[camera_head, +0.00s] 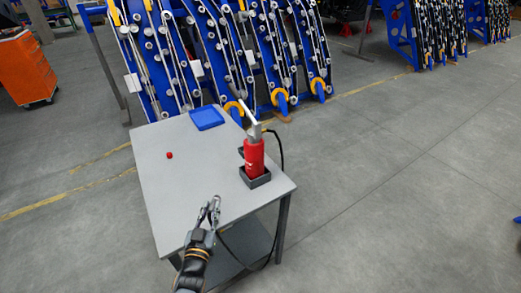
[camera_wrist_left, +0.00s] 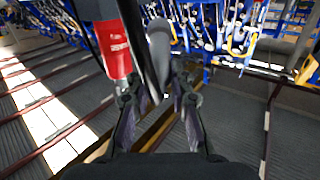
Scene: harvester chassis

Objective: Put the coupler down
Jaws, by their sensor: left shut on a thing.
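My left gripper (camera_head: 213,207) is over the near edge of the grey table (camera_head: 185,185), shut on what appears to be the coupler. In the left wrist view the fingers (camera_wrist_left: 160,88) close around the lower end of a grey, rounded piece (camera_wrist_left: 159,42), which I take for the coupler. A dark hose passes close beside it, and the exact grip is hard to make out. A red tool (camera_head: 254,157) with a grey head stands upright in a dark holder (camera_head: 257,178) at the table's right side. The tool's red body (camera_wrist_left: 112,50) also shows in the wrist view. My right gripper is not in view.
A blue tray (camera_head: 207,118) lies at the table's far edge, and a small red object (camera_head: 169,155) lies at the left. A black hose (camera_head: 281,150) loops off the right side. The middle of the tabletop is clear. Blue racks (camera_head: 205,50) stand behind.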

